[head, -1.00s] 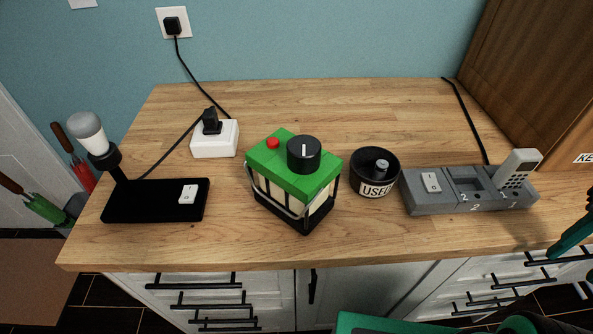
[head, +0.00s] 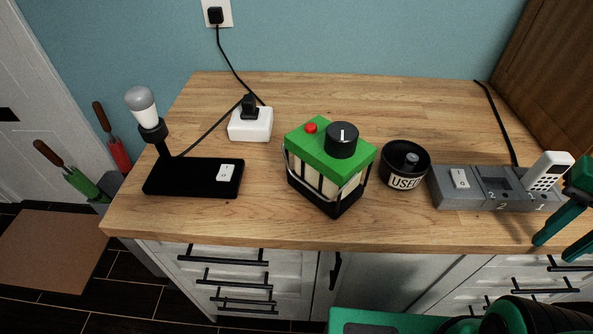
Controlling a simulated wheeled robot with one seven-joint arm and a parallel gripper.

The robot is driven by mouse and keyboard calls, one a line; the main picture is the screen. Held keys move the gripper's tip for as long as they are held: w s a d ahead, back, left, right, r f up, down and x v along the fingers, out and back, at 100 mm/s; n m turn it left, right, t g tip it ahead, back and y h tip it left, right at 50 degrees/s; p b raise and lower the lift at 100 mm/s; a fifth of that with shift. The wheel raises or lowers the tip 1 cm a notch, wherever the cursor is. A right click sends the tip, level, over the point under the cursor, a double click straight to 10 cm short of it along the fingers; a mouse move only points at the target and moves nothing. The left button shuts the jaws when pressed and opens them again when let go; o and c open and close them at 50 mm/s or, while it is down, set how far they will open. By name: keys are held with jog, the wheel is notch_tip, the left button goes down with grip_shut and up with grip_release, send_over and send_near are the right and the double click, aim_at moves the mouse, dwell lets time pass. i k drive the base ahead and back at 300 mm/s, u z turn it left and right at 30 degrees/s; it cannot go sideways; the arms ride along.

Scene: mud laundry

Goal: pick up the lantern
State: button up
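The lantern (head: 329,165) stands upright near the middle of the wooden counter in the head view. It has a green top with a black knob and a red button, pale side panels, a black base and a thin wire handle hanging down its side. My gripper (head: 548,244) is at the right edge, in front of the grey charging dock and well apart from the lantern. Its green fingers are partly cut off by the frame, so its opening is unclear.
A black bin labelled USED (head: 404,167) stands just right of the lantern. A grey dock (head: 450,197) with a handset (head: 549,170) is farther right. A black lamp base (head: 190,178) and a white power block (head: 250,125) are left. Bare counter lies in front of the lantern.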

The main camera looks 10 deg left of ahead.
aim_at(332, 184)
jog(key=u, duration=1.65)
jog(key=k, duration=2.45)
jog(key=z, duration=0.65)
jog(key=i, duration=1)
jog(key=u, duration=0.1)
